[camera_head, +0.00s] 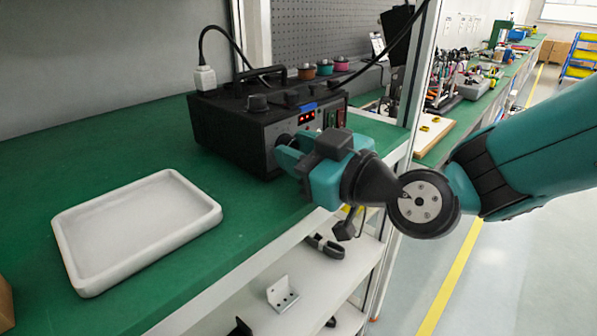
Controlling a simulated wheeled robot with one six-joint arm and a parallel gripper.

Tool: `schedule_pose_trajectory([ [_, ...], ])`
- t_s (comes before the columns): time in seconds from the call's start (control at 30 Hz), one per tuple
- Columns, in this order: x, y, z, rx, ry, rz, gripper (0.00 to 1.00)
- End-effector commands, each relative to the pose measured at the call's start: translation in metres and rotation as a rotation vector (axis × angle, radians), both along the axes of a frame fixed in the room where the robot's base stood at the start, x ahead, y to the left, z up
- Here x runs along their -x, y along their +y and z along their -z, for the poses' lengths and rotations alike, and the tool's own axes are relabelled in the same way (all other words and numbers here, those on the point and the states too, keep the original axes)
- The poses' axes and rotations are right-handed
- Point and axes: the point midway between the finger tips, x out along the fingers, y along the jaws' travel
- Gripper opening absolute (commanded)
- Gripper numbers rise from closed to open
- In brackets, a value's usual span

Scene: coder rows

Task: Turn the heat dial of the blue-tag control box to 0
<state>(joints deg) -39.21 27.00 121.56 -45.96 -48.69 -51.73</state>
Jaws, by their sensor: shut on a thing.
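The black control box (235,122) stands on the green bench, with a blue tag (308,107) on the top edge of its front. A lit red display (306,117) and a red switch (341,118) are on its front face. My gripper (284,150) is at the lower left of the front face, shut on the dial (284,140) there. The fingers hide most of that dial, so its pointer and scale cannot be read.
A white tray (210,212) lies on the bench at left. A white plug with a black cable (204,78) rises behind the box. Small colored pots (324,67) stand behind it. A lower white shelf (335,262) holds a metal bracket (282,294).

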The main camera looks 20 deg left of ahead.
Motion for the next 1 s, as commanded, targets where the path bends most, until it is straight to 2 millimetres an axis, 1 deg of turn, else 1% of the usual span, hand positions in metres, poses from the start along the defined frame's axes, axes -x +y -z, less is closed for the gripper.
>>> schedule_pose_trajectory([
  [0.03, 0.0004, 0.0001, 0.0071, 0.01, -0.041, 0.0, 0.07],
  [0.23, 0.0001, -0.0002, 0.0029, 0.056, -0.142, 0.001, 0.07],
  [0.6, -0.0003, -0.0004, 0.0, 0.067, -0.157, 0.001, 0.07],
  [0.63, -0.0003, -0.0004, 0.0, 0.067, -0.157, 0.001, 0.37],
  [0.67, -0.0003, -0.0004, 0.0, 0.067, -0.157, 0.001, 0.41],
  [1.0, -0.0003, -0.0003, -0.0001, 0.065, -0.156, 0.001, 0.41],
])
